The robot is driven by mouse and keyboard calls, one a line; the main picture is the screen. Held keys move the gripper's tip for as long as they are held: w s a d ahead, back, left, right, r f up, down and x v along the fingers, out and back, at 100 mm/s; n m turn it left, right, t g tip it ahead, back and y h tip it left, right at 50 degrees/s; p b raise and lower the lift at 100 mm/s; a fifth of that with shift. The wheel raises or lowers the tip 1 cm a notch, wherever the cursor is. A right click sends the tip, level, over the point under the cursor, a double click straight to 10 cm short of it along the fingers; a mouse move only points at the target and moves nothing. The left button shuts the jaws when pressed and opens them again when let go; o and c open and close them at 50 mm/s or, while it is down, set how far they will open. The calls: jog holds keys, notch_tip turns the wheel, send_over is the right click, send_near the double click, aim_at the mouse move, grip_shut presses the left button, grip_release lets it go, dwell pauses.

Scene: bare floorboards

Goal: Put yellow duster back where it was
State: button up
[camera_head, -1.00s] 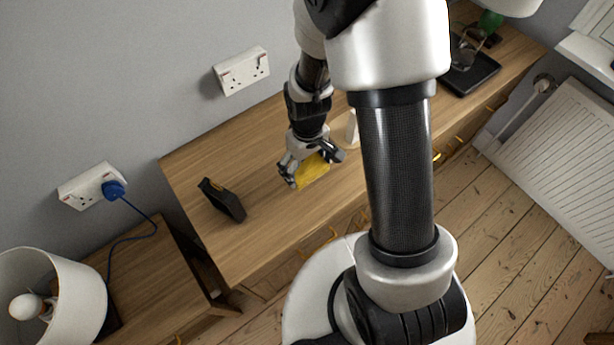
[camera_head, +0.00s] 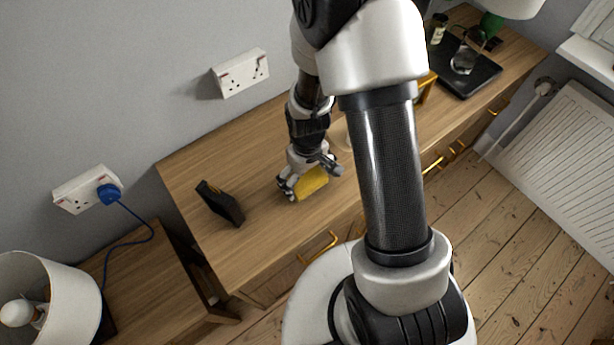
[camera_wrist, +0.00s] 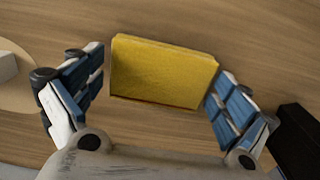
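The yellow duster (camera_head: 312,183), a flat yellow block, is at the wooden dresser top (camera_head: 262,230), near its front edge. My gripper (camera_head: 310,179) is low over the dresser with a finger on each side of the duster. In the wrist view the duster (camera_wrist: 162,72) sits between the spread fingers. The right finger is at or very near its right edge. A gap shows between the left finger and the duster. The duster seems to rest on the wood, but its underside is hidden.
A dark upright object (camera_head: 220,204) stands left of my gripper. A pale round item (camera_head: 344,140), partly hidden by my arm, lies on the other side. A black tray (camera_head: 470,72) with glassware is at the far right. Bare wood lies around the duster.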

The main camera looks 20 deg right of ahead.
jog(key=shift+r, duration=0.15)
notch_tip(320, 180, up, 12)
jog(key=p, duration=0.4)
notch_tip(320, 180, up, 14)
jog(key=m+t, duration=0.2)
send_over(307, 179)
jog(key=s, duration=0.4)
jog(key=s+r+m+t, duration=0.1)
jog(key=s+r+t, duration=0.1)
jog(key=s+r, duration=0.7)
jog(key=shift+s+m+t, duration=0.3)
jog(key=shift+s, duration=0.75)
